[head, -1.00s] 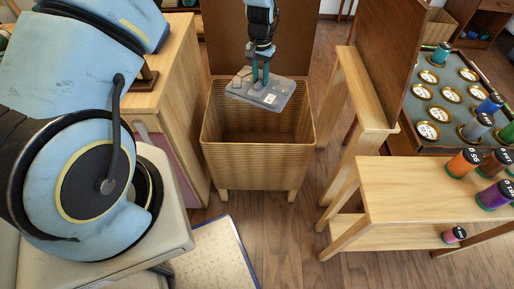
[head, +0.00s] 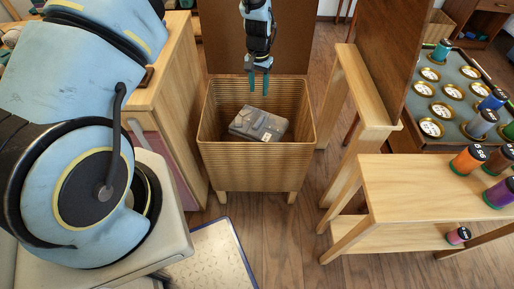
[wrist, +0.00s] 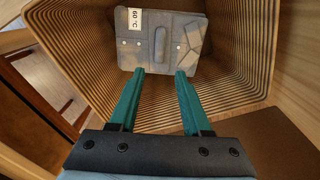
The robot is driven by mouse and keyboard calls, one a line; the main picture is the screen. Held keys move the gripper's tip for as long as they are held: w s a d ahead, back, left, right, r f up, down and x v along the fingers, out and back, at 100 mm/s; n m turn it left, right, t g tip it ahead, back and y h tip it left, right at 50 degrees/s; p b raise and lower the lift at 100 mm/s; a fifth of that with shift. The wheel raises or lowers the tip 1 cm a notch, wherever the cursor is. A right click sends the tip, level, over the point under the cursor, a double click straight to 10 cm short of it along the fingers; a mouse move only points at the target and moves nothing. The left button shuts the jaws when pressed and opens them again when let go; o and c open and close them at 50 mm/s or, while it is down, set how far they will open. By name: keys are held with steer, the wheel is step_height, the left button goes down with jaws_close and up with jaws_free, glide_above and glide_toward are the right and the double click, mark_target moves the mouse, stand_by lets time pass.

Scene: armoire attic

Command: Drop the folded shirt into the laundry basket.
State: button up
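The folded shirt (head: 258,124) is a flat grey bundle with a white tag. It is inside the laundry basket (head: 255,154), a ribbed tan wooden box on short legs with its lid raised at the back. My gripper (head: 258,85) is above the basket's opening, pointing down, with its teal fingers apart and nothing between them. In the wrist view the open gripper (wrist: 160,75) shows over the basket's ribbed walls (wrist: 255,60). The folded shirt (wrist: 160,42) lies beyond the fingertips, with its tag reading "60 °C". Whether the shirt rests on the basket floor is hard to tell.
A wooden cabinet (head: 170,100) stands close on the left of the basket. A wooden bench (head: 430,190) with several thread spools stands on the right, beside a tray (head: 455,95) with round labelled slots. A light panel (head: 210,255) lies on the floor in front.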

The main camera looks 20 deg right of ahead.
steer(key=shift+o, duration=0.9)
steer(key=shift+r, duration=0.1)
step_height(320, 180, up, 11)
steer(key=b, duration=0.1)
steer(key=shift+f+b, duration=0.2)
steer(key=shift+b, duration=0.2)
